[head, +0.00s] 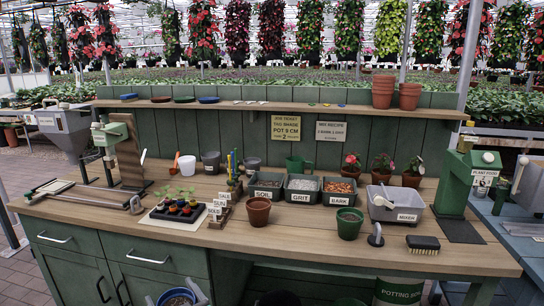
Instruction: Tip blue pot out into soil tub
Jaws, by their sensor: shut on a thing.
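The blue pot (165,295) shows at the bottom edge of the head view, in front of the bench, with a grey-brown grainy filling inside its rim. My gripper (178,297) is at the same spot, with pale grey parts on both sides of the pot, shut on it. The pot looks roughly upright; its lower part is cut off by the frame.
The grit tub (302,198) and bark tub (339,199) stand right of the soil tub. A terracotta pot (258,213) stands in front of it, a seedling tray (165,221) to the left. A green pot (349,226), grey mixer tub (396,210) and brush (422,243) are further right.

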